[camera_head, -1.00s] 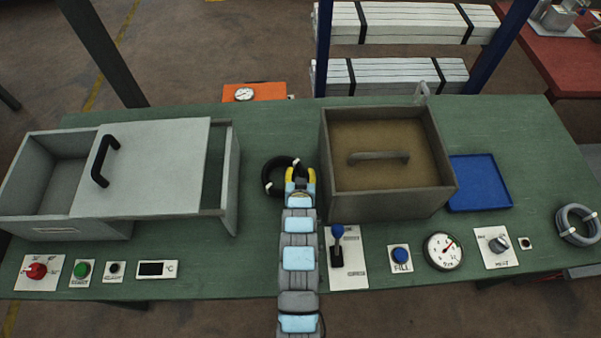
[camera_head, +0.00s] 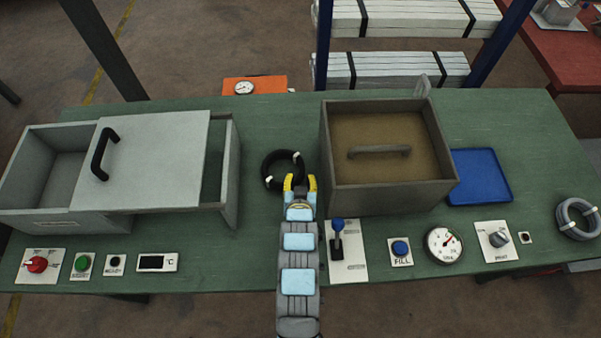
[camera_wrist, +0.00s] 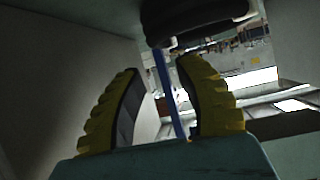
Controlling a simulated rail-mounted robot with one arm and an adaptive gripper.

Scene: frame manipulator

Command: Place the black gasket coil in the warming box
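The black gasket coil (camera_head: 268,179), with white ties, lies on the green table between two boxes. It also shows dark at the top of the wrist view (camera_wrist: 190,30). My gripper (camera_head: 300,184) is open and empty just in front of the coil's right side; its yellow fingers (camera_wrist: 160,105) stand apart. I cannot tell whether a finger touches the coil. The light grey box (camera_head: 45,215) at left, behind the °C display, seems to be the warming box. Its grey cover (camera_head: 155,165) with a black handle leaves the left compartment open and a narrow gap at right.
A darker box (camera_head: 395,200) with a brown, handled lid stands close right of my gripper. A blue tray (camera_head: 480,177) and a grey coil (camera_head: 577,220) lie farther right. A blue-knobbed lever (camera_head: 338,238) and several controls line the front edge. Table behind the black coil is clear.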

